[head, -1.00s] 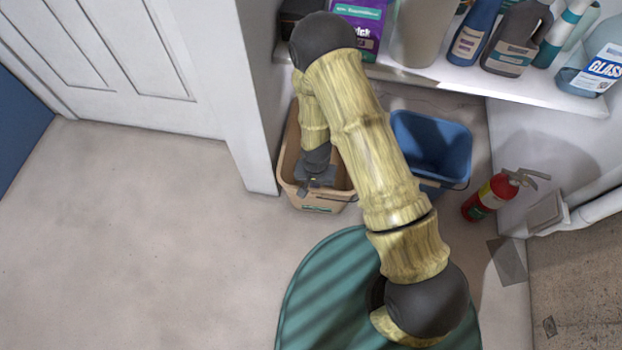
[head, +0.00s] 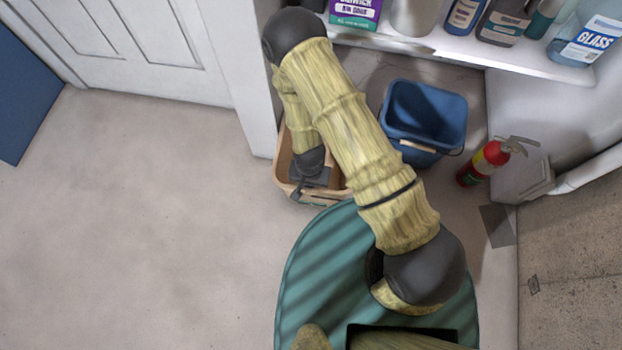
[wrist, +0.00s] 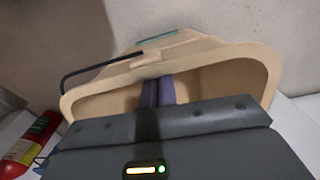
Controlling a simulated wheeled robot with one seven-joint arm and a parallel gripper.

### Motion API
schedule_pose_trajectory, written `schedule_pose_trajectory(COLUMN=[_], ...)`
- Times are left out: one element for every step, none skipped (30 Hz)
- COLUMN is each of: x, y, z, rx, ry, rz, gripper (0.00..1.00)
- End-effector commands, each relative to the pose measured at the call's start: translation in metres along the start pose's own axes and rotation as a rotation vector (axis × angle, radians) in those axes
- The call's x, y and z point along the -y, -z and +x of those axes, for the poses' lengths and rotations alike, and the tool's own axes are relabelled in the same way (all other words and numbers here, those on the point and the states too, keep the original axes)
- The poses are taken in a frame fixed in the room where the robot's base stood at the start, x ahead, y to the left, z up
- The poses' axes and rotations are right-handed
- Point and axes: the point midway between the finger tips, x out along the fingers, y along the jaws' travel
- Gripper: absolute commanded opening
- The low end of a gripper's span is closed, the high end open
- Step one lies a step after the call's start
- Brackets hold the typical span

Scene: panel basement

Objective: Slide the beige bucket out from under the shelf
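The beige bucket (head: 281,172) stands on the floor beside the wall end, its back part hidden by my arm. In the wrist view its front rim (wrist: 215,55) and front wall show, with a dark wire handle (wrist: 95,72) and a green label (wrist: 157,37). My gripper (head: 311,182) reaches down into the bucket near its front wall. In the wrist view my two fingers (wrist: 158,90) are close together, inside the opening and up against the front rim. They look shut, with no wall visible between them. Where the fingertips meet the wall is partly hidden.
The white shelf (head: 455,65) with bottles hangs above. A blue bucket (head: 428,115) stands to the right, then a red fire extinguisher (head: 484,162). The white wall end (head: 258,110) is close on the left. The floor (head: 150,220) at left is clear.

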Motion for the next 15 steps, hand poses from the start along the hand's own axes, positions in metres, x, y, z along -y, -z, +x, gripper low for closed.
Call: schedule_pose_trajectory(x=[0.0, 0.0, 0.001, 0.001, 0.001, 0.0, 0.0, 0.0, 0.0, 0.0, 0.0, 0.0, 0.0, 0.0, 0.0], y=[-0.007, -0.01, -0.016, -0.02, -0.025, -0.031, -0.035, -0.04, -0.046, -0.052, -0.058, -0.066, -0.072, -0.078, -0.087], z=[-0.002, -0.002, -0.002, -0.002, -0.002, -0.002, -0.002, -0.002, -0.002, -0.003, -0.003, -0.003, -0.003, -0.003, -0.003], rx=[0.006, 0.006, 0.007, 0.008, 0.008, 0.008, 0.007, 0.008, 0.007, 0.008, 0.008, 0.009, 0.008, 0.008, 0.009], ry=[-0.002, -0.002, -0.002, -0.002, -0.002, -0.003, -0.002, -0.003, -0.003, -0.003, -0.002, -0.004, -0.003, -0.004, -0.003], rz=[-0.003, -0.003, -0.002, -0.003, -0.004, -0.003, -0.004, -0.004, -0.004, -0.005, -0.005, -0.005, -0.006, -0.006, -0.006], gripper=[0.0, 0.0, 0.0, 0.0, 0.0, 0.0, 0.0, 0.0, 0.0, 0.0, 0.0, 0.0, 0.0, 0.0, 0.0])
